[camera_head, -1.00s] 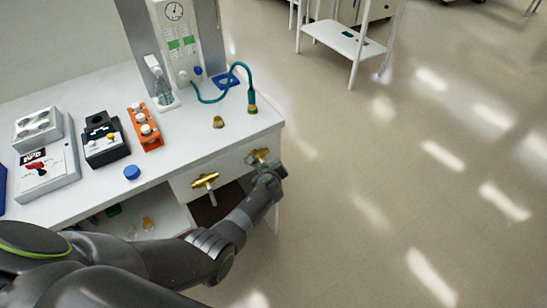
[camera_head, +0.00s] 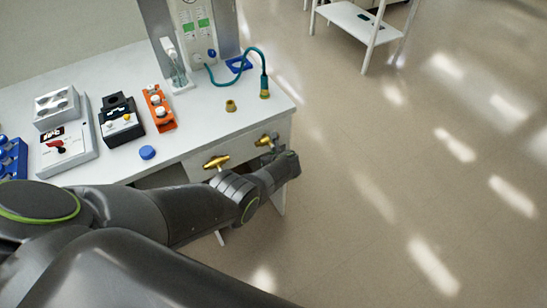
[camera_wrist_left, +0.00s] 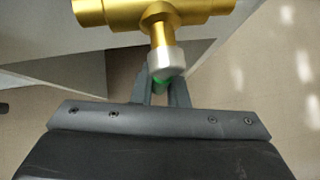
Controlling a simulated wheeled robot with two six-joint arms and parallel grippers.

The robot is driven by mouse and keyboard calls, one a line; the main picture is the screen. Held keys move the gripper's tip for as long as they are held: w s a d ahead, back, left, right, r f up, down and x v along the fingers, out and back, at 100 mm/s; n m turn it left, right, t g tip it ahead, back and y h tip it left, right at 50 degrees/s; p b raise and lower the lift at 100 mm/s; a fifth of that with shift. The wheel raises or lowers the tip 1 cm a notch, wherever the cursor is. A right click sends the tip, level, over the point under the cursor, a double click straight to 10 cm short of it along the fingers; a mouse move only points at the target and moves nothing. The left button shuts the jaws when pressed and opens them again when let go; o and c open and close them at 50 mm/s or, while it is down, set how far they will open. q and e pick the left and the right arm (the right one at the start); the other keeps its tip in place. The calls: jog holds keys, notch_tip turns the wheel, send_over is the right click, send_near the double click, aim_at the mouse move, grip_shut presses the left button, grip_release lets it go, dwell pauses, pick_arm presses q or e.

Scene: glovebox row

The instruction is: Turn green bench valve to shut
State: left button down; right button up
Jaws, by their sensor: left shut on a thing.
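A brass valve (camera_head: 266,140) sits on the right part of the white bench's front face. In the left wrist view its brass body (camera_wrist_left: 155,12) runs across the top, with a stem, a white collar (camera_wrist_left: 160,60) and a bit of green handle (camera_wrist_left: 160,80) below. My left gripper (camera_wrist_left: 157,92) is shut on that green handle, which is mostly hidden between its fingers. In the head view my left gripper (camera_head: 272,156) is at the right valve. A second brass valve (camera_head: 216,162) is to its left; its handle is hidden by my arm. My right gripper is not in view.
The bench top (camera_head: 205,125) holds an orange rack (camera_head: 160,112), a black device (camera_head: 121,130), a blue cap (camera_head: 147,153) and a teal hose (camera_head: 240,62). Open floor lies to the right; a white cart (camera_head: 357,20) stands at the back.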

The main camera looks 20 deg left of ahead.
pick_arm(q)
jog(key=shift+a, duration=0.1)
jog(key=c, duration=1.4)
grip_release()
jog(key=shift+c, duration=0.2)
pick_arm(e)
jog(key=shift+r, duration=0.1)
